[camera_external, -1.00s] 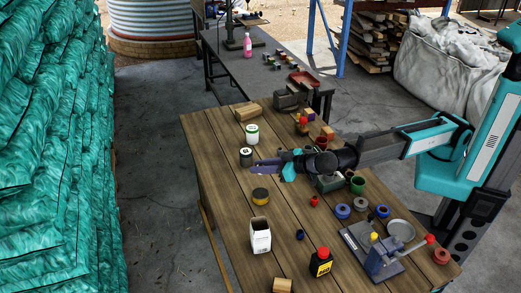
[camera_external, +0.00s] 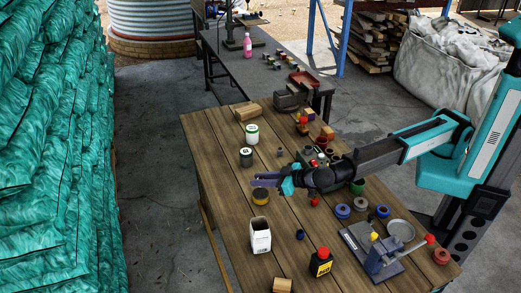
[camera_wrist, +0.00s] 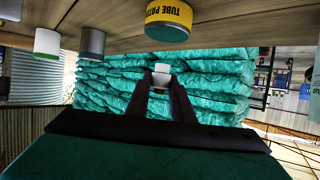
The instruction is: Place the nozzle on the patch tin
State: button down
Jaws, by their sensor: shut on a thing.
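The patch tin (camera_external: 261,199) is a low round tin with a yellow side and dark top, standing on the wooden table (camera_external: 222,165). In the wrist view, where the picture is upside down, the patch tin (camera_wrist: 168,18) shows its "TUBE PATCH" label at the top. My gripper (camera_external: 262,180) is just above the tin in the external view. In the wrist view my gripper (camera_wrist: 161,88) is shut on a small white nozzle (camera_wrist: 162,69) at its fingertips. The nozzle is too small to make out in the external view. The nozzle and tin appear apart.
A dark tin (camera_external: 246,160) and a white tin (camera_external: 252,137) stand behind the patch tin. Several small parts, rolls and a lever press (camera_external: 378,260) fill the right side.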

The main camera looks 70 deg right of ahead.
jog(key=shift+f+p, duration=0.5)
jog(key=shift+f, duration=1.4)
jog(key=shift+f, duration=0.15)
jog(key=c, duration=1.5)
grip_release()
jog(key=shift+c, duration=0.2)
jog(key=shift+r, duration=0.2)
jog(key=shift+s, duration=0.35)
jog(key=b+v, duration=0.3)
jog(key=v, duration=0.8)
jog(key=shift+s+r, duration=0.15)
jog(key=shift+r, duration=0.1)
